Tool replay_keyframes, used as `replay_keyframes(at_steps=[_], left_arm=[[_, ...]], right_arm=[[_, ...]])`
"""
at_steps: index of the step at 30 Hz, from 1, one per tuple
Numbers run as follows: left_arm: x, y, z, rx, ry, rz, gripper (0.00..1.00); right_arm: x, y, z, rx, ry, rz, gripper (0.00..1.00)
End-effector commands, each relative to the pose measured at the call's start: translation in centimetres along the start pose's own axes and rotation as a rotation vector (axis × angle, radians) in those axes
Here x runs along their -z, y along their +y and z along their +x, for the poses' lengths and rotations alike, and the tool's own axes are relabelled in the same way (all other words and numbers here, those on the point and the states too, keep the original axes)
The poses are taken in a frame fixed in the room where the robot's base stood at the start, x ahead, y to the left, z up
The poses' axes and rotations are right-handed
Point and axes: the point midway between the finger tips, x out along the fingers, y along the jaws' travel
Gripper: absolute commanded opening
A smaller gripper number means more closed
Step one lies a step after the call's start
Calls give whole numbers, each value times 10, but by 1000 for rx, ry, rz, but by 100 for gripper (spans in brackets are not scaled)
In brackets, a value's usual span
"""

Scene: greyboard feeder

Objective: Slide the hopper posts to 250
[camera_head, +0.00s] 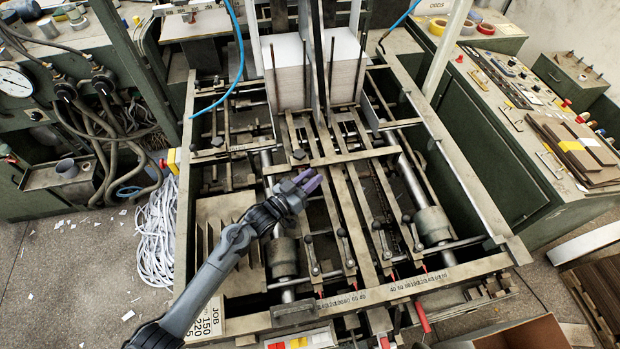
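Thin dark upright posts (275,75) stand along the near face of a stack of pale greyboard (288,72) at the top centre, in the hopper. Front rails run toward me with small black-knobbed levers (312,258). Number scales (425,281) are marked along the front crossbar; I cannot read a post setting from them. My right gripper is not in view.
A card (208,318) reading JOB with numbers, 150 and 220 among them, is at the lower left of the frame. A control console (510,90) stands at the right. A blue hose (239,50) hangs at the left. Paper strips (157,235) lie on the floor.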

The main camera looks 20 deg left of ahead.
Motion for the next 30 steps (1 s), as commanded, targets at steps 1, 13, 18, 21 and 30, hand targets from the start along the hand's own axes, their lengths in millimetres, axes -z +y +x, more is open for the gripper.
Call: replay_keyframes(at_steps=[1,13,18,21,30], left_arm=[[0,0,0,0,0,0,9],[0,7,-4,-1,-2,-2,0],[-2,26,-16,-2,-1,-3,0],[-5,25,-17,-1,0,0,0],[-5,24,-17,0,0,0,48]], right_arm=[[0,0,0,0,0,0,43],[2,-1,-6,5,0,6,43],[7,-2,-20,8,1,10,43],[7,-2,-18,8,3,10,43],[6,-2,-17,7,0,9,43]])
